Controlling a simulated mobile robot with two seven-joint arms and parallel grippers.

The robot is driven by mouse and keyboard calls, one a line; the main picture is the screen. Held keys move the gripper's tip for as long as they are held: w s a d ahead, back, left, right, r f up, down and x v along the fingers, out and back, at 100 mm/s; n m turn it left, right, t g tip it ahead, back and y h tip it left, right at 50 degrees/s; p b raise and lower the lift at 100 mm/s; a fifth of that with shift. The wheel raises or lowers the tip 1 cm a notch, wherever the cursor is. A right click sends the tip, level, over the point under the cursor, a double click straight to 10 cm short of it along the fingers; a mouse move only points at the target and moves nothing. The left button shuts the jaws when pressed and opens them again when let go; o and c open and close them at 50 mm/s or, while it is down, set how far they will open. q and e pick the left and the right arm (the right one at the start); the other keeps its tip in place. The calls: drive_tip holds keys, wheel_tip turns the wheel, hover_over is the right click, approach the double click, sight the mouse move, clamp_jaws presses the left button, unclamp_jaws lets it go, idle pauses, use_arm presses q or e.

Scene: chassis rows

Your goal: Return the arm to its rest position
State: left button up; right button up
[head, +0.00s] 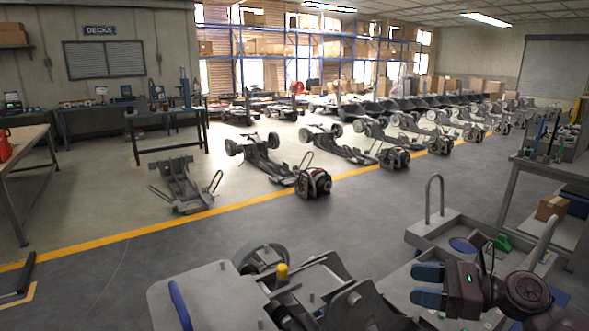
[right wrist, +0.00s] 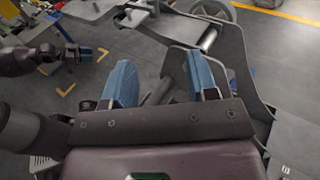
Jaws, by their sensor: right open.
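My right gripper (head: 427,285) is at the lower right of the head view, its blue fingers apart with nothing between them. It is over the near chassis and the grey cart beside it. In the right wrist view, the two blue fingers of the right gripper (right wrist: 161,82) stand well apart over grey chassis parts. At the left of that view another dark arm ends in blue fingertips, which look like my left gripper (right wrist: 90,53). The gap between those fingertips is too small to judge. The left gripper does not show in the head view.
A grey cart (head: 440,225) with an upright loop handle stands at right, close to a workbench (head: 545,165). Chassis rows stand beyond the yellow floor line (head: 140,231). The grey aisle floor is clear.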

drive_tip(key=d+r+h, duration=0.2)
drive_tip(key=d+h, duration=0.1)
drive_tip(key=d, duration=0.5)
drive_tip(key=s+d+f+n+t+h, duration=0.1)
drive_tip(key=s+d+f+n+h, duration=0.3)
drive_tip(key=f, duration=0.5)
drive_tip(key=s+d+f+n+t+h, duration=0.1)
drive_tip(key=s+d+f+n+h, duration=0.1)
drive_tip(key=d+f+n+h, duration=0.45)
drive_tip(key=s+d+f+n+t+h, duration=0.1)
drive_tip(key=s+d+f+n, duration=0.2)
drive_tip(key=s+f+n, duration=0.6)
drive_tip(key=s+d+f+n+t+h, duration=0.1)
drive_tip(key=s+d+f+n+h, duration=0.15)
drive_tip(key=s+n, duration=0.7)
drive_tip(key=w+a+f+m, duration=0.1)
drive_tip(key=a+f+m, duration=0.1)
drive_tip(key=a, duration=0.8)
drive_tip(key=w+a+f+m+t+y, duration=0.1)
drive_tip(key=a+m, duration=0.3)
drive_tip(key=a, duration=0.6)
drive_tip(key=shift+w+f+t, duration=0.3)
drive_tip(key=shift+w+f, duration=0.3)
drive_tip(key=shift+f, duration=0.25)
